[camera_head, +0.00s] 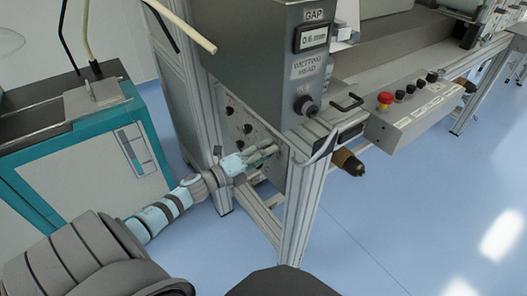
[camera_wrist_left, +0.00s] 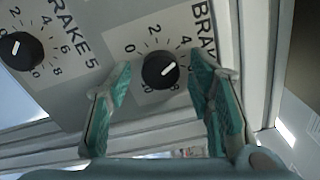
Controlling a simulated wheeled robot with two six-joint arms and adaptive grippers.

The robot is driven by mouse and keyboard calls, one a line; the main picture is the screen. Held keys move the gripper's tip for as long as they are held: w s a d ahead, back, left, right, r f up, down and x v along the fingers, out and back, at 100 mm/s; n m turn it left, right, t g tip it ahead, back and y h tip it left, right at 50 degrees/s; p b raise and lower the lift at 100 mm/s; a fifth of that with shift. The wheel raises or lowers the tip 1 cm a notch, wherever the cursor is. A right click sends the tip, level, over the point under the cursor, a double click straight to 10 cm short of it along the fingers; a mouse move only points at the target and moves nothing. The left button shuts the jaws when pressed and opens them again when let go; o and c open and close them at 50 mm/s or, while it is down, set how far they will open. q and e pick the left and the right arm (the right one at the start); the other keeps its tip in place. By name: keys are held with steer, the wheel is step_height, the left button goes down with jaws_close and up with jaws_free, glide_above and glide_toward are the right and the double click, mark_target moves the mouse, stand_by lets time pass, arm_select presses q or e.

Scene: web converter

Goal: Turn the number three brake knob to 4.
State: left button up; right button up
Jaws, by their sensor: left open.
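In the left wrist view a round black brake knob (camera_wrist_left: 160,71) with a white pointer line sits on a pale dial plate marked 0, 2, 4, 6 and 8. Its pointer slants up and right, roughly towards the 4; the exact reading is unclear. Its label starts "BRA", and the rest, with its number, is hidden behind a fingertip. My left gripper (camera_wrist_left: 155,92) is open, its teal fingers on either side of this knob; contact cannot be told. In the head view my left gripper (camera_head: 268,153) is at the lower part of the knob panel (camera_head: 234,138). My right gripper is not in view.
A second knob, labelled brake 5 (camera_wrist_left: 20,50), is at the left in the wrist view. An aluminium frame post (camera_head: 305,205) stands right of my left gripper. The grey wetting head box (camera_head: 270,55) is above it. A teal cabinet (camera_head: 95,150) stands left.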

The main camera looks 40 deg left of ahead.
arm_select(q)
steer(key=v, duration=1.2)
